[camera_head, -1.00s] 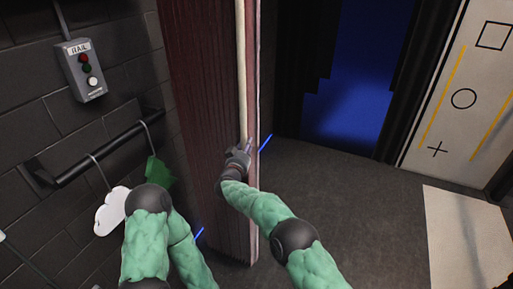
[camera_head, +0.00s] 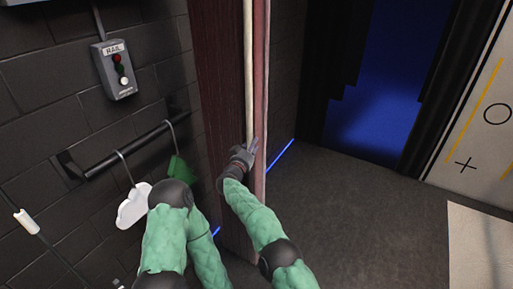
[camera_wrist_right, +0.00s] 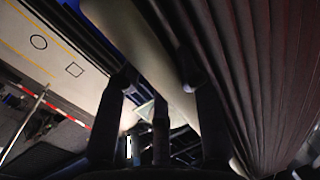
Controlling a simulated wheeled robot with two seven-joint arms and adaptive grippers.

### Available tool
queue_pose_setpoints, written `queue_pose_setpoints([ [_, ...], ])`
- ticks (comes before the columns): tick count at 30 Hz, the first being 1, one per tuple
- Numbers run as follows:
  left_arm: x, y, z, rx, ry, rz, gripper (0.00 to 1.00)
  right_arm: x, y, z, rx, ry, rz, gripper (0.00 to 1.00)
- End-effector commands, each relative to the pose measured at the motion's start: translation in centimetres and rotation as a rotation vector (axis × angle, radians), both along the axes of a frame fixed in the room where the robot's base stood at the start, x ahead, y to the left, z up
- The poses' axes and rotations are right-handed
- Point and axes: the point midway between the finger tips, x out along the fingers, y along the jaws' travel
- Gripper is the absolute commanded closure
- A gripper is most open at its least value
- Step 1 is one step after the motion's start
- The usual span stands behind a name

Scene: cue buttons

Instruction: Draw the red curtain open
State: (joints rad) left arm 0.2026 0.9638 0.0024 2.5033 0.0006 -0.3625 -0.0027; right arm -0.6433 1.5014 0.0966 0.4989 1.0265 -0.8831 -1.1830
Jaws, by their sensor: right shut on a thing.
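The dark red curtain (camera_head: 220,75) hangs in upright folds in the head view; it also fills the right of the right wrist view (camera_wrist_right: 245,60). A long pale bar (camera_head: 248,70) runs upright along its right part. My right gripper (camera_head: 246,155) is shut on this bar low down, at the curtain's right edge. In the right wrist view, the pale bar (camera_wrist_right: 145,45) passes between the fingers of my right gripper (camera_wrist_right: 158,82). My left arm is bent at the lower left of the head view; its gripper is not seen.
A grey control box (camera_head: 117,72) marked RAIL is on the brick wall at left. Below it, a black bar (camera_head: 120,150) carries a white cloud (camera_head: 133,205) and a green shape (camera_head: 181,168) close to my left arm. The floor (camera_head: 340,215) right of the curtain is clear.

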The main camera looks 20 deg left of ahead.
Motion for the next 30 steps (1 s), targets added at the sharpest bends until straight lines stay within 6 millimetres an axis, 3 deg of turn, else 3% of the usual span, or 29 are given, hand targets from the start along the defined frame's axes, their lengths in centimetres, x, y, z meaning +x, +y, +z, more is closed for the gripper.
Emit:
queue_pose_setpoints([
  [2, 0.00, 0.00, 0.09, 0.000, 0.000, 0.000, 0.60, 0.28, 0.06, 0.74, 0.006, -0.011, -0.005, 1.00],
  [24, 0.00, 0.00, 0.20, 0.000, 0.000, 0.000, 0.60, 0.43, 0.80, 0.90, 0.006, -0.011, -0.005, 1.00],
  [25, 0.00, 0.00, 0.20, 0.000, 0.000, 0.000, 0.60, 0.43, 0.79, 0.91, 0.006, -0.011, -0.005, 0.58],
  [27, 0.00, 0.00, 0.20, 0.000, 0.000, 0.000, 0.60, 0.41, 0.82, 0.86, 0.005, -0.010, -0.005, 0.39],
  [30, 0.01, 0.00, 0.20, 0.000, 0.000, 0.000, 0.60, 0.35, 0.92, 0.60, 0.004, -0.007, -0.003, 0.39],
])
